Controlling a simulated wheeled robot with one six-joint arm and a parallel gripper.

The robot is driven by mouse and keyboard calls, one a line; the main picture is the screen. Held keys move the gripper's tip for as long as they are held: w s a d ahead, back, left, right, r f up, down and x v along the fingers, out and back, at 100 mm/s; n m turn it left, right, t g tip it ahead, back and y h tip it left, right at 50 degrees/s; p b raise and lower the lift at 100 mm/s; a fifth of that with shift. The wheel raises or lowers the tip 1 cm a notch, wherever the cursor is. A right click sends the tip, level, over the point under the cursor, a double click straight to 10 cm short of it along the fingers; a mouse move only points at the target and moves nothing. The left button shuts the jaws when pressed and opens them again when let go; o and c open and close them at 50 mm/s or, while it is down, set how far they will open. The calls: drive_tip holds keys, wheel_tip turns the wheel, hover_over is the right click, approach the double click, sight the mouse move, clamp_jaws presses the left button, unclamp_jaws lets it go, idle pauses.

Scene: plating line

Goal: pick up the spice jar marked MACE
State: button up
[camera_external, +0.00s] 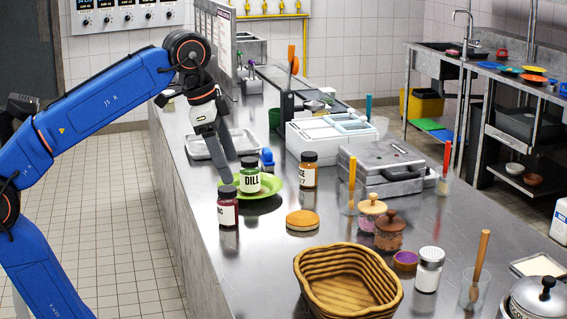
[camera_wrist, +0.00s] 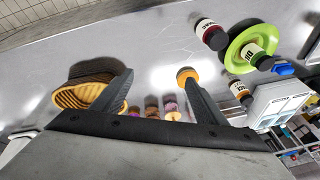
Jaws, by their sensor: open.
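A jar with a dark lid and orange contents (camera_external: 309,172) stands on the steel counter behind the green plate. Its label is turned partly away; its last letters look like CE, so it may be MACE. It also shows in the wrist view (camera_wrist: 240,90), at the right.
A wooden round (camera_external: 302,219), a wicker basket (camera_external: 330,285) and lidded pots (camera_external: 389,235) stand nearer the front. A white bin unit (camera_external: 310,140), a metal press (camera_external: 385,165) and a steel tray (camera_external: 196,151) stand farther back. Bare counter lies around the dark red jar.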

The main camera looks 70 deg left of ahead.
drive_tip(key=w+a+r+m, duration=0.25)
drive_tip(key=w+a, duration=0.25)
drive_tip(key=w, duration=0.5)
drive_tip(key=m+g, duration=0.3)
drive_tip(key=m, duration=0.7)
hover_over(309, 168)
drive_tip(key=f, duration=0.7)
drive_tip(key=shift+w+a+f, duration=0.1)
drive_tip(key=shift+a+f, duration=0.3)
drive_tip(key=shift+w+a+f+g, duration=0.15)
drive_tip(key=shift+w+a+f, duration=0.05)
drive_tip(key=shift+a+f, duration=0.2)
drive_tip(key=shift+w+a+f+g, duration=0.2)
drive_tip(key=shift+a+f, duration=0.1)
drive_tip(key=shift+a, duration=0.2)
drive_tip(key=shift+f, duration=6.1)
drive_tip(key=c, duration=1.3)
